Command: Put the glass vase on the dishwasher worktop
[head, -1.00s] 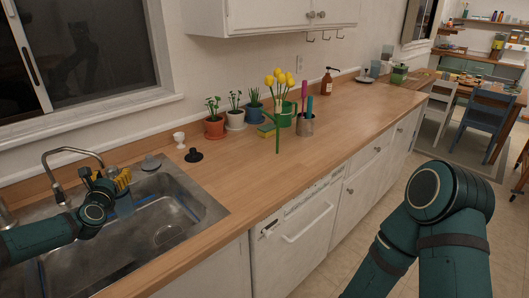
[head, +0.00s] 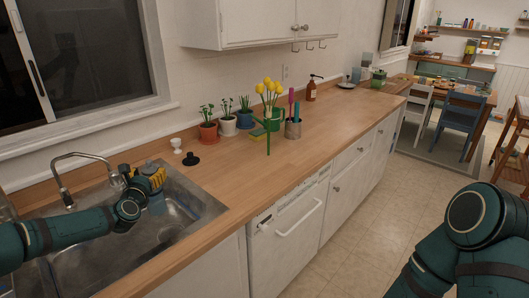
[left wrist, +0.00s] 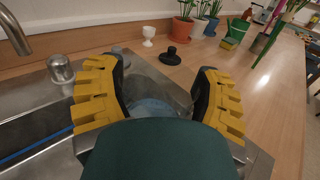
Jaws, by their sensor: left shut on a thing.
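My left gripper (head: 150,178) is over the sink near the faucet. Its yellow-padded fingers (left wrist: 160,75) are spread around a see-through bluish glass vase, which shows faintly below them (head: 157,204). In the left wrist view the vase (left wrist: 155,106) is between the fingers, partly hidden by my gripper body. The white dishwasher (head: 287,232) is built in under the counter right of the sink. The wooden worktop (head: 258,180) above it is bare toward the front. My right gripper is out of view; only my right arm shows at lower right.
The steel sink (head: 205,205) lies under my left gripper, with a faucet (head: 65,180) behind. Potted plants, a green watering can (head: 272,121) and a utensil cup (head: 293,129) line the back.

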